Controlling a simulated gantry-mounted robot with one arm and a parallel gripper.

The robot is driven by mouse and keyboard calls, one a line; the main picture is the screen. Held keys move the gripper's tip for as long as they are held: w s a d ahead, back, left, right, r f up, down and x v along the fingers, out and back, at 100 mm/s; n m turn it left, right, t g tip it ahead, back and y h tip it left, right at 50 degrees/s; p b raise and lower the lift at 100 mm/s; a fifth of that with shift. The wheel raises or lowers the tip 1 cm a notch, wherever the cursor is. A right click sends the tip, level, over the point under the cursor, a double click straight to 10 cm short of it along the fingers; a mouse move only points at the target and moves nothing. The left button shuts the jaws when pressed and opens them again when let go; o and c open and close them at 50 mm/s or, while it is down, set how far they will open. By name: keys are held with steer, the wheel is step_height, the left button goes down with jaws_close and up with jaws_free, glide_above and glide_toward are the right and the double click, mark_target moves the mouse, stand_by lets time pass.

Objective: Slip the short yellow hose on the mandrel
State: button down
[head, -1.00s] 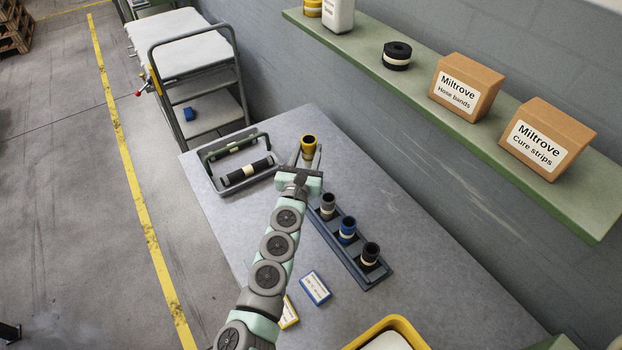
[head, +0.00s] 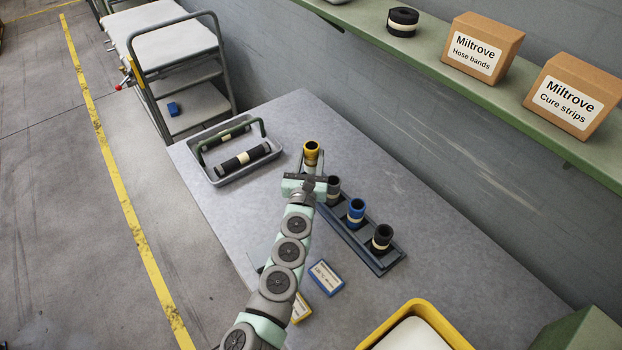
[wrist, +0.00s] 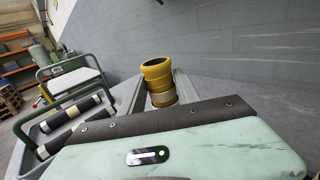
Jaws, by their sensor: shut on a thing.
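The short yellow hose (head: 311,153) stands upright between the fingers of my gripper (head: 311,166), beyond the far end of the blue rack. In the wrist view the yellow hose (wrist: 157,73) shows ribs and a pale band low down. My gripper (wrist: 160,92) is shut on it there, a finger on each side. I cannot tell whether the hose is clear of the table. I cannot pick out a mandrel for certain in either view.
The rack (head: 373,257) holds grey, blue (head: 355,211) and black (head: 381,238) short hoses. A handled grey tray (head: 218,178) with black, cream-banded cylinders is on the left. Small boxes (head: 325,277) and a yellow bin (head: 366,343) are nearer. A shelf overhangs the right.

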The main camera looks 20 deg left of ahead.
mark_target(310, 171)
steer(key=shift+f+b, duration=1.15)
steer(key=shift+f, duration=1.3)
steer(key=shift+f, duration=0.25)
steer(key=c, duration=1.2)
jaws_free()
steer(key=shift+o, duration=0.2)
steer(key=shift+r, duration=0.25)
steer(key=p+v, duration=0.1)
steer(key=v, duration=1.1)
steer(key=shift+p, duration=0.3)
